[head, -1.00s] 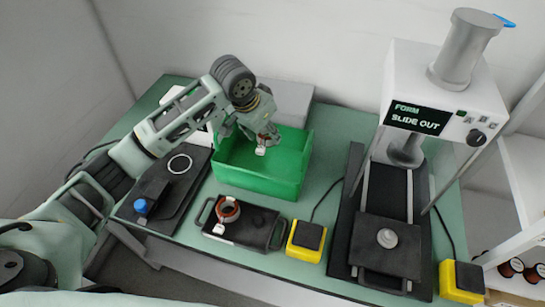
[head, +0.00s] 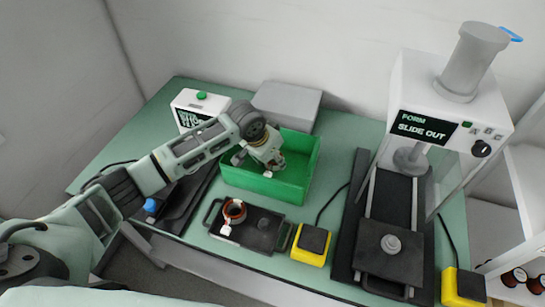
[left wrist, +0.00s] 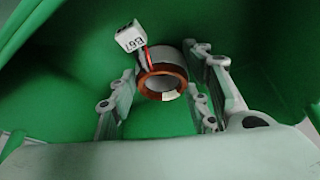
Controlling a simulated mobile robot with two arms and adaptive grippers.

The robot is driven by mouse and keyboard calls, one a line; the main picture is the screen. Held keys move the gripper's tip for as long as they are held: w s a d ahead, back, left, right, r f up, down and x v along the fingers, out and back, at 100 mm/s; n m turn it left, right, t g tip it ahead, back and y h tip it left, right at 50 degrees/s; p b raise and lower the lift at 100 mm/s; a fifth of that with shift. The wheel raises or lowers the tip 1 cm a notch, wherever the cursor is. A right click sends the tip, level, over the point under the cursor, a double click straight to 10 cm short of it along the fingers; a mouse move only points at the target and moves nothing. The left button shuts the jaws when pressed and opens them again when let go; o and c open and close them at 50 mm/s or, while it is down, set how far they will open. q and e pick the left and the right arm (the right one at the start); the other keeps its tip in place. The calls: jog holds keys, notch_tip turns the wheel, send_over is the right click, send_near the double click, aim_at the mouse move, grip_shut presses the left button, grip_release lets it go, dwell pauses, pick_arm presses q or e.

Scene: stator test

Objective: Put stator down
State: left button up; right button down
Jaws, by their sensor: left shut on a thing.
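My left gripper (head: 268,166) reaches into the green bin (head: 262,186). In the left wrist view its two fingers (left wrist: 163,95) stand on either side of a stator (left wrist: 166,70), a pale ring with a copper-brown rim, and are shut on it. A white tag (left wrist: 130,37) on a red and dark lead hangs from it. I cannot tell whether the stator touches the bin floor. My right gripper is not in view.
Another stator (head: 235,211) sits on a black tray (head: 262,237) in front of the bin. A tester (head: 198,104) and grey box (head: 288,103) stand behind. The press (head: 448,100) stands right, and a yellow button box (head: 311,244) sits near the front edge.

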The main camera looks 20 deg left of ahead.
pick_arm(q)
jog(key=o, duration=1.5)
jog(key=shift+f, duration=0.1)
jog(key=shift+c, duration=0.2)
jog(key=v, duration=1.2)
jog(key=shift+b, duration=0.45)
jog(key=shift+s, duration=0.1)
